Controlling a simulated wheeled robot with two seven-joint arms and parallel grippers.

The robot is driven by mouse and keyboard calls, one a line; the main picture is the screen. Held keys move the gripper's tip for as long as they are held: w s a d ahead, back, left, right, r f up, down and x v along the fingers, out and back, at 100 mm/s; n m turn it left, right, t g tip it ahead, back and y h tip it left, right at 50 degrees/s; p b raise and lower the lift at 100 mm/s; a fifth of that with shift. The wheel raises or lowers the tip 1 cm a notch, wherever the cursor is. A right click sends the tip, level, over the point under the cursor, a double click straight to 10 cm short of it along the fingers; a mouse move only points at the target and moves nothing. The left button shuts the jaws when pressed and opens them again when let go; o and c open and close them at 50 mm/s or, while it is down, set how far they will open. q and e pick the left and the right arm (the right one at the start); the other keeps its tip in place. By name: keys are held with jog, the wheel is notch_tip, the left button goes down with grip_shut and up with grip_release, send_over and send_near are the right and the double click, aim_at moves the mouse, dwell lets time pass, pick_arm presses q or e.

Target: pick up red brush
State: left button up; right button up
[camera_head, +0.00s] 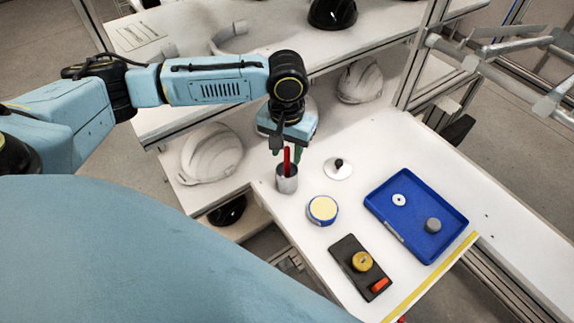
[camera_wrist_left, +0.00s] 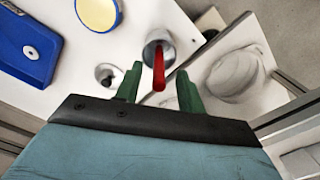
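The red brush (camera_head: 287,161) stands upright in a grey metal cup (camera_head: 287,185) near the left corner of the white worktop. My left gripper (camera_head: 289,149) points down over the cup, with the upper part of the brush close to its fingers. In the left wrist view, the red brush (camera_wrist_left: 158,68) shows between the two green fingers of the left gripper (camera_wrist_left: 159,88). These fingers are apart, with a gap on each side of the brush. The cup (camera_wrist_left: 159,45) is beyond the fingertips. My right gripper is not in view.
A white disc with a dark knob (camera_head: 339,168), a round blue-rimmed yellow pad (camera_head: 322,210), a blue tray (camera_head: 413,250) and a black holder (camera_head: 345,254) occupy the worktop. White helmet shells (camera_head: 211,154) rest on the shelf behind. Worktop right of the tray is clear.

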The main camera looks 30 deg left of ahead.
pick_arm(q)
jog(key=shift+f, duration=0.95)
jog(key=shift+d, duration=0.1)
jog(key=shift+c, duration=0.3)
grip_shut()
jog(key=shift+r, duration=0.15)
